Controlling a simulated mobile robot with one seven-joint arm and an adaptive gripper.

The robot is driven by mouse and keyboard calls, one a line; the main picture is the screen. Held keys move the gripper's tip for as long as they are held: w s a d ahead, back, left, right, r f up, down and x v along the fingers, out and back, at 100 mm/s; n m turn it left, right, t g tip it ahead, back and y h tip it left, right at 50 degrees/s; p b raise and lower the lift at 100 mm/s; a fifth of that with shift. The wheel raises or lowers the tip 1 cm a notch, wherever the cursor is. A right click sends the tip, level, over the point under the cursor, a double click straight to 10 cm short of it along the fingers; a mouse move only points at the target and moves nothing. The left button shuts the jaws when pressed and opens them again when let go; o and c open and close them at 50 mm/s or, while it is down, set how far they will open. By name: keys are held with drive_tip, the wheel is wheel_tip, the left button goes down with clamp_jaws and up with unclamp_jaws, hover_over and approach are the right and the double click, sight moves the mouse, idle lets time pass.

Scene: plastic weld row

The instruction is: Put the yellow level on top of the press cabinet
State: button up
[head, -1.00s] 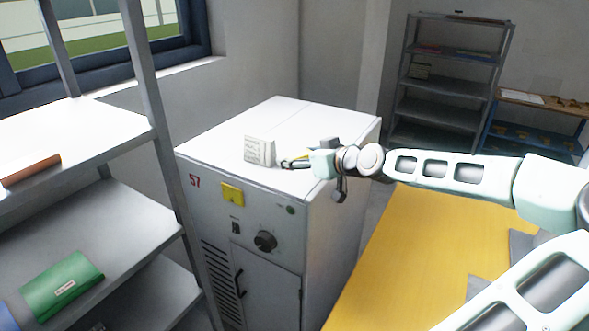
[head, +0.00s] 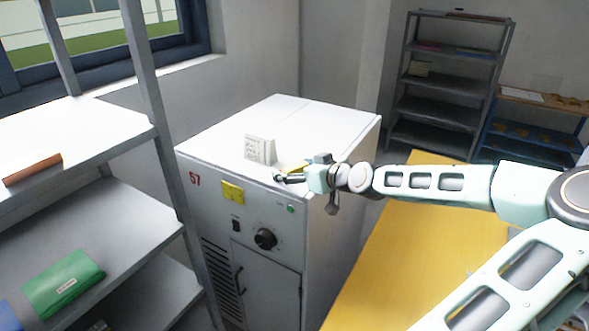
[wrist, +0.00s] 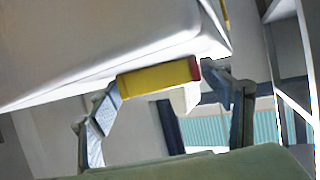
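The yellow level (wrist: 155,78), with a red end, lies between the two fingers of my gripper (wrist: 160,90) in the wrist view. The fingertips meet its two ends, so the gripper looks shut on it. In the head view a small yellow strip of the level (head: 299,168) shows beside my gripper (head: 282,177), at the front edge of the press cabinet's top. The press cabinet (head: 325,119) is white with a flat top. I cannot tell whether the level touches that top. My gripper hides part of the level in the head view.
A white block with printed marks (head: 259,150) stands on the cabinet top, just behind my gripper. The back and right of the top are clear. A grey shelf rack (head: 90,205) stands close at left. A yellow table (head: 390,262) lies under my arm.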

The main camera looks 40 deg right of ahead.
drive_tip(key=shift+o, duration=0.4)
drive_tip(key=shift+r, duration=0.2)
drive_tip(key=v, duration=1.2)
